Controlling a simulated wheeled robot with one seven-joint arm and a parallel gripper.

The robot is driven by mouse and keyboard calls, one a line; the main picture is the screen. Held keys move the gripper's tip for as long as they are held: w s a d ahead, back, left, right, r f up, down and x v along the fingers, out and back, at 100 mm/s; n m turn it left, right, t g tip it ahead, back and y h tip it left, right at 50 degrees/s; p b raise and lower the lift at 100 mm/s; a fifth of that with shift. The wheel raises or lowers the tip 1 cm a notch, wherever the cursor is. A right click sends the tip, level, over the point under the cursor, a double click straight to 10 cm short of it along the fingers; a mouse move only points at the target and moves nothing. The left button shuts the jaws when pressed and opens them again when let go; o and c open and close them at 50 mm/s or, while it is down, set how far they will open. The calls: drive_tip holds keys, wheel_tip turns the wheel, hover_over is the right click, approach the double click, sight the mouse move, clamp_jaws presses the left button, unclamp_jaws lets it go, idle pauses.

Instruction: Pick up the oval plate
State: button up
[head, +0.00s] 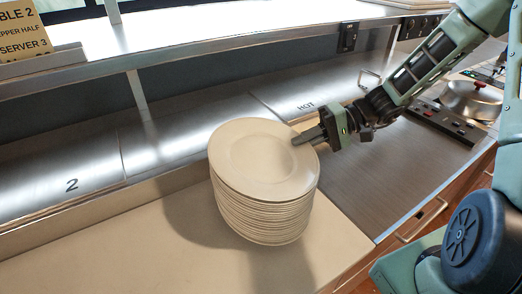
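A stack of cream oval plates (255,210) stands on the light counter in the head view. The top oval plate (250,158) is empty, with its face up. My gripper (298,141) reaches in from the right, with its fingertips over the right part of the top plate, near its rim. The fingers look close together from this side. I cannot tell whether they touch the plate or are apart from each other.
A steel counter with a lid marked HOT (306,106) lies behind the stack. A steel shelf (220,40) runs above it. A round metal lid (470,98) is at the right. The light counter (110,250) is clear left of the stack.

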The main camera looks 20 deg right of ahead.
drive_tip(key=shift+a+f, duration=0.1)
drive_tip(key=shift+a, duration=0.1)
clamp_jaws()
idle(1.6)
drive_tip(key=shift+r+b, duration=0.75)
drive_tip(key=shift+r, duration=4.35)
